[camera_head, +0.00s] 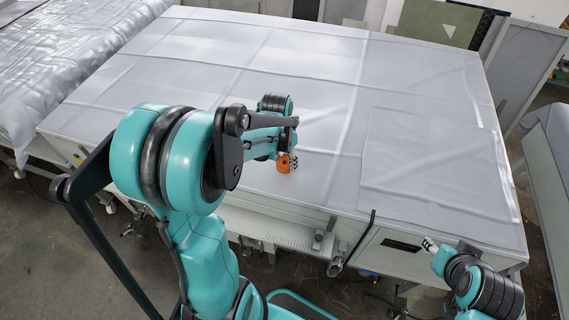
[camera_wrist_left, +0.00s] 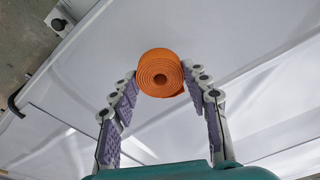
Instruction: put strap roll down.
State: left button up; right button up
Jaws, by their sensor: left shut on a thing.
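An orange strap roll (camera_head: 284,163) is at the end of my left arm, over the front part of the sheet-covered table (camera_head: 230,75) in the head view. I cannot tell whether the roll touches the sheet. My right arm shows at the lower right of the head view; its fingers are not clearly visible.
A separate sheet panel (camera_head: 435,170) lies on the right part. The middle and back of the tabletop are clear. Another covered table (camera_head: 70,50) stands at the left.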

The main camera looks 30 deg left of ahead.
pick_arm(q)
jog(key=shift+f, duration=0.95)
jog(key=shift+f, duration=0.15)
jog(key=o, duration=1.2)
